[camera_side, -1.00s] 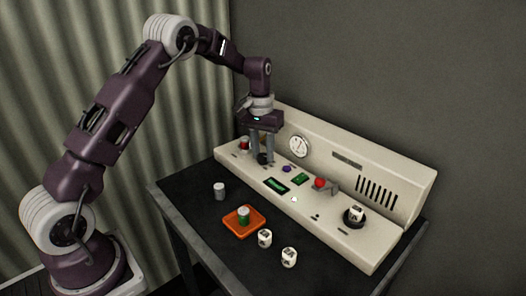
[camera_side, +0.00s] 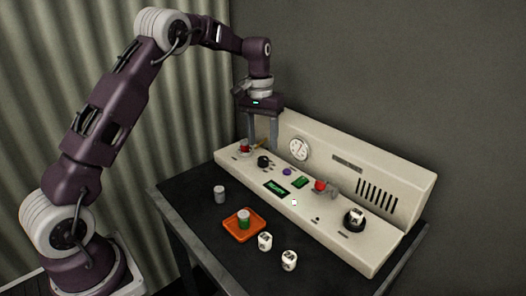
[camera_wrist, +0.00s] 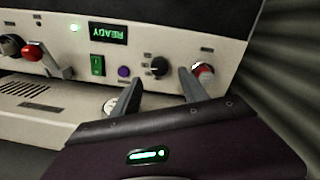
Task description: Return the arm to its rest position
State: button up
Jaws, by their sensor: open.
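My gripper (camera_side: 262,146) is open and empty, pointing down above the left part of the cream brewer panel (camera_side: 330,229). A black knob (camera_side: 263,161) stands just below the fingertips, apart from them. In the wrist view, the two fingertips (camera_wrist: 160,78) are spread on either side of the black knob (camera_wrist: 158,66). A red-and-white knob (camera_wrist: 203,72) is close to the right finger there. The display (camera_wrist: 108,33) is lit green and reads READY, upside down in this view. My arm is bent, reaching over the panel from the left.
An orange tray (camera_side: 233,233) holds a green-and-white canister (camera_side: 243,217). A grey canister (camera_side: 219,194) and two white cups (camera_side: 265,241) stand on the dark table (camera_side: 190,190). A red-topped lever (camera_side: 320,184) protrudes mid-panel.

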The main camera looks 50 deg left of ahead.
jog(key=shift+r, duration=0.85)
jog(key=s+d+r+m+t, duration=0.2)
jog(key=s+d+r, duration=0.6)
jog(key=s+r, duration=0.5)
jog(key=s+d+f+m+t, duration=0.1)
jog(key=s+d, duration=0.1)
jog(key=s, duration=0.8)
jog(key=s+d+f+m+t, duration=0.1)
jog(key=s+d+t, duration=0.1)
jog(key=s, duration=0.9)
jog(key=shift+d+f+y, duration=0.25)
jog(key=shift+d+y, duration=0.05)
jog(key=shift+d, duration=0.3)
